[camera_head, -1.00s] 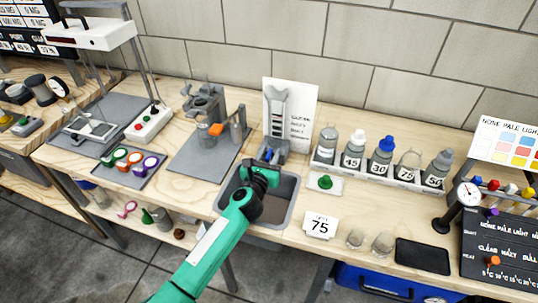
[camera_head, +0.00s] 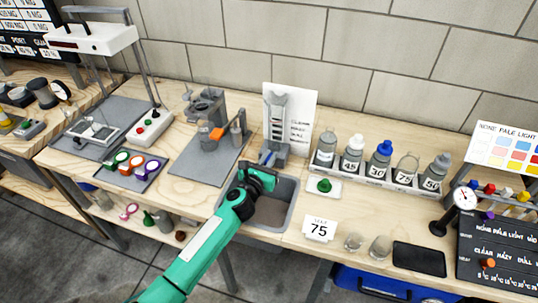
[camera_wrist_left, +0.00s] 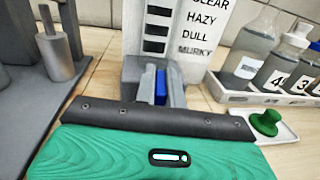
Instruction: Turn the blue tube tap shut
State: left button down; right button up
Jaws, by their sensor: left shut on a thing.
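The tube stand (camera_head: 276,116) is a grey upright column in front of a white card, at the back edge of a grey sink. The blue tap (camera_head: 266,157) is low on its front, and it also shows in the wrist view (camera_wrist_left: 160,86) as a blue strip between grey parts. My left gripper (camera_head: 264,164) reaches over the sink to the foot of the stand and is shut on the blue tap. The fingertips are partly hidden, so the tap's exact angle is hard to tell. My right gripper is not in view.
The sink (camera_head: 283,211) is below my left gripper. A rack of bottles (camera_head: 370,178) and a green knob on a white plate (camera_head: 323,186) stand to the right. A grey mat with a metal fixture (camera_head: 206,125) is at the left.

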pick_arm(q)
jog(key=shift+a+r+m+g+h+p, duration=0.1)
jog(key=shift+r+m+g+h+p, duration=0.05)
jog(key=shift+m+g+h+p, duration=0.8)
jog(key=shift+m+h, duration=0.35)
jog(key=shift+h, duration=0.4)
jog(key=shift+f+m+g+h, duration=0.2)
jog(key=shift+m+g+h, duration=0.2)
jog(key=shift+g+h, duration=0.15)
jog(key=shift+f+m+g+h+b, duration=0.1)
jog(key=shift+m+g+h+b, duration=0.3)
jog(key=shift+m+h, duration=0.1)
jog(key=m+g+h+b, duration=0.3)
jog(key=g, duration=0.1)
jog(key=shift+f+g, duration=0.1)
jog(key=shift+g, duration=0.3)
jog(key=shift+m+g+h+b, duration=0.45)
jog(key=shift+m+g+b, duration=0.45)
jog(key=shift+g, duration=0.1)
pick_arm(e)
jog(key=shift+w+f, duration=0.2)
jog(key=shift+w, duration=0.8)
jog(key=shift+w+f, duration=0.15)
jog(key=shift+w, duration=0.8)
pick_arm(q)
jog(key=shift+r, duration=0.2)
jog(key=c, duration=1.5)
grip_release()
